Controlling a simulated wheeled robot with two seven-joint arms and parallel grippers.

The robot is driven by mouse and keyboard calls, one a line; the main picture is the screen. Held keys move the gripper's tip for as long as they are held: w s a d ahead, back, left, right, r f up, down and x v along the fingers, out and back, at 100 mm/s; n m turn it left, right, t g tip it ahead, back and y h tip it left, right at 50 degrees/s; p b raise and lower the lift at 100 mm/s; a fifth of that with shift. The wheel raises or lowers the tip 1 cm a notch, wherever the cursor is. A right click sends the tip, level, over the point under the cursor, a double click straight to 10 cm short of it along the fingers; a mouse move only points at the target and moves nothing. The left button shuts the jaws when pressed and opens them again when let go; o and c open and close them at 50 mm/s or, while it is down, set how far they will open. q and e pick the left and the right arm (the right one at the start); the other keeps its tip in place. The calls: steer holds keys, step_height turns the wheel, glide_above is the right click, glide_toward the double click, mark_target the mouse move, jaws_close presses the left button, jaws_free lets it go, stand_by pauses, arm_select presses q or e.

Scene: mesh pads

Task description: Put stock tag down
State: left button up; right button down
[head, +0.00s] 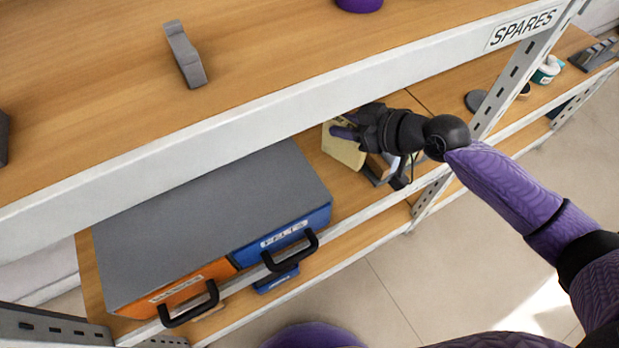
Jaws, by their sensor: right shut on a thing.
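My right arm reaches in from the right to the middle shelf. My right gripper (346,130) is over a flat cream piece (341,152), which looks like the stock tag. The gripper is shut, and the cream piece appears to be between its fingers, tilted over the shelf right of the blue drawer. The fingertips are partly hidden by the gripper's own body. I cannot tell whether the tag touches the shelf. My left gripper is not in view.
A grey-topped cabinet with an orange drawer (180,290) and a blue drawer (285,236) stands to the left. The upper shelf edge (250,106) runs close above the gripper. A small wood and grey object (376,168) sits beside the tag. A dark disc (475,100) lies farther right.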

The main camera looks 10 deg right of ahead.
mark_target(343, 160)
step_height(343, 160, down, 10)
steer(key=b, duration=0.6)
steer(key=shift+d+f, duration=0.1)
steer(key=shift+f, duration=0.15)
steer(key=shift+r, duration=0.3)
steer(key=shift+f, duration=0.15)
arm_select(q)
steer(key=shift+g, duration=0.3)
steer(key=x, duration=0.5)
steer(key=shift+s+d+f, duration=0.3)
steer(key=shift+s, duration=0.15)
arm_select(e)
steer(key=shift+c, duration=2)
jaws_free()
